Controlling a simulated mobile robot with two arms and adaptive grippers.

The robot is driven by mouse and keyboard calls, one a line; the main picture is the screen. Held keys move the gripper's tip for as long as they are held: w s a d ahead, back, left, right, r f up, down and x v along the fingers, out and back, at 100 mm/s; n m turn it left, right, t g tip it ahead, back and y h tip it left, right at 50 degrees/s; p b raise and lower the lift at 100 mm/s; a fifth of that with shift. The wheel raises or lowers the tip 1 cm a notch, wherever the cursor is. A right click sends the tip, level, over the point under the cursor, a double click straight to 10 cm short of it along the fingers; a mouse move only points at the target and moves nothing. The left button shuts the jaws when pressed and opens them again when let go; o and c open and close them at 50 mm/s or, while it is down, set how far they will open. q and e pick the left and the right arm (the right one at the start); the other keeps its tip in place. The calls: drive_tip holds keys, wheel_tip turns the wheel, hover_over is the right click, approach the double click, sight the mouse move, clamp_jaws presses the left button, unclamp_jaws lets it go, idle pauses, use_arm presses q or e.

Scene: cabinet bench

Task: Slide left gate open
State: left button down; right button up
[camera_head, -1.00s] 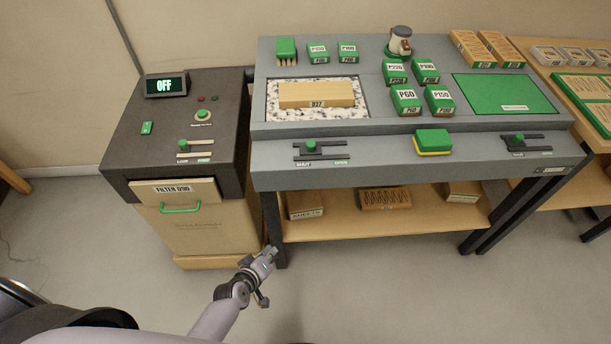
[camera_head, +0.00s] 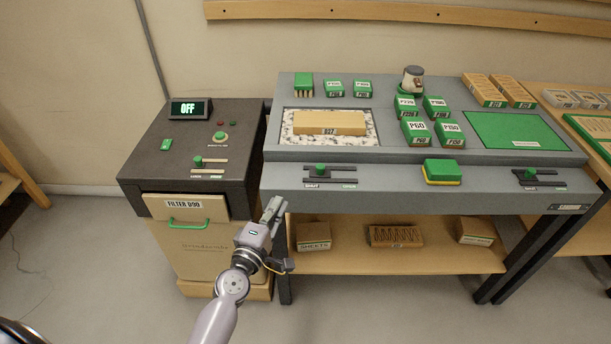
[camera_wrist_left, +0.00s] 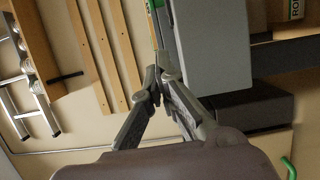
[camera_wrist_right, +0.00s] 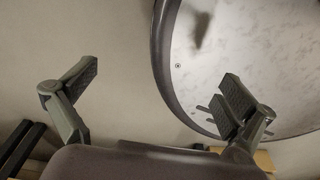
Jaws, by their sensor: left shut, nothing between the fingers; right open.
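The left gate slider (camera_head: 320,170) is a green knob on dark slotted rails in the grey bench's front panel. Its knob sits toward the left, near the SHUT label; OPEN is printed to the right. My left gripper (camera_head: 272,209) is shut and empty, in front of the bench's left front corner, below and left of that knob and apart from it. Its closed fingers (camera_wrist_left: 157,80) show in the left wrist view. My right gripper (camera_wrist_right: 162,88) is open and empty in the right wrist view and is not in the head view.
A similar right slider (camera_head: 529,176) sits on the same panel, with a green-yellow block (camera_head: 442,171) between them. A dark cabinet (camera_head: 190,140) with an OFF display stands left of the bench. A shelf (camera_head: 380,259) with boxes lies below. A round speckled surface (camera_wrist_right: 255,60) is near my right gripper.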

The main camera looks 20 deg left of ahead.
sight(305, 180)
use_arm(q)
drive_tip(key=w, duration=1)
drive_tip(key=shift+w+d, duration=0.15)
drive_tip(key=shift+d, duration=0.05)
drive_tip(key=shift+w+d, duration=0.8)
drive_tip(key=shift+d, duration=0.2)
drive_tip(key=shift+w+d, duration=0.4)
drive_tip(key=shift+d, duration=0.1)
use_arm(e)
drive_tip(key=shift+s+d, duration=0.3)
drive_tip(key=shift+d, duration=0.25)
